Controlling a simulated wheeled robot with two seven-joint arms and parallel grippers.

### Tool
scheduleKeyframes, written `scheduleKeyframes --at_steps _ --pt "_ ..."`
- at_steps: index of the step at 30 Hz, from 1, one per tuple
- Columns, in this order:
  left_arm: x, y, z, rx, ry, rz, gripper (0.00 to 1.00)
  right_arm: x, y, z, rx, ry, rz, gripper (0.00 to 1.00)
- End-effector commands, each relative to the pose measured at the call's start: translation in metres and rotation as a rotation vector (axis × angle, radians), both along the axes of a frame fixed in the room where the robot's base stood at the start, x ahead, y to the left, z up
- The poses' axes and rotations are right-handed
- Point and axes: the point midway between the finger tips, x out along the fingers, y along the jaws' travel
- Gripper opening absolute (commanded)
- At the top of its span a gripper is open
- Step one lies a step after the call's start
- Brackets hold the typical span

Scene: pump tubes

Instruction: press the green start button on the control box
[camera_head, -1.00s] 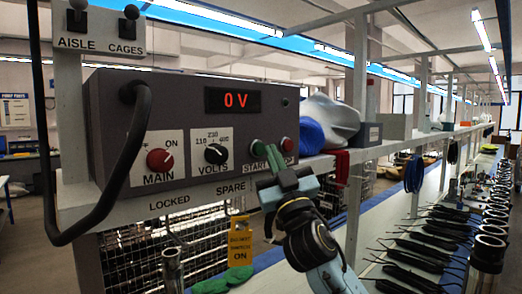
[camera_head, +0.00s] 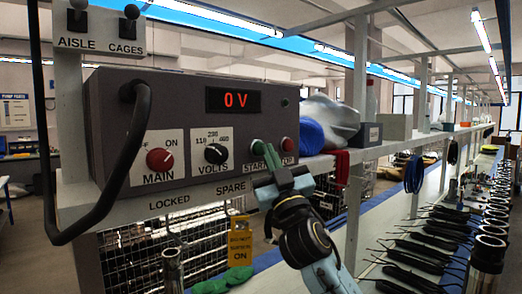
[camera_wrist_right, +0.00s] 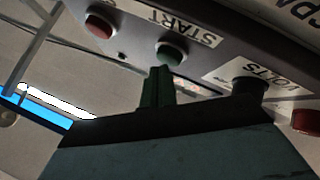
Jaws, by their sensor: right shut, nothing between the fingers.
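The grey control box (camera_head: 190,110) stands on the shelf at the left in the head view. Its green start button (camera_head: 256,146) is at the lower right of its face, partly beside my fingers. The button (camera_wrist_right: 171,53) shows clearly in the wrist view under the upside-down START label. My right gripper (camera_head: 269,153) is shut and empty, its green fingers close to the button. In the wrist view the fingertips (camera_wrist_right: 160,72) appear just below the button; I cannot tell if they touch it. My left gripper is not in view.
The red stop button (camera_head: 288,144) sits right of the start button. The volts knob (camera_head: 215,153) and red main knob (camera_head: 159,159) are to the left. The display (camera_head: 234,101) reads 0 V. A thick black cable (camera_head: 130,170) loops at the left, and a yellow tag (camera_head: 239,240) hangs below.

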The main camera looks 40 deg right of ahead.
Motion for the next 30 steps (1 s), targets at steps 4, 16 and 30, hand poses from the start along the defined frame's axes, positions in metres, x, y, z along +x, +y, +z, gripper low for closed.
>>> scheduleKeyframes --at_steps 4,16,30 --pt "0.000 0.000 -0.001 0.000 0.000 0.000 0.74 0.002 0.000 0.000 0.001 0.000 0.001 0.00" --pt "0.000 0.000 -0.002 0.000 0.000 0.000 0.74 0.007 0.000 -0.001 0.002 0.001 0.000 0.00" --pt "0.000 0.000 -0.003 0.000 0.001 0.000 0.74 0.011 0.001 0.000 0.000 0.001 0.000 0.00"
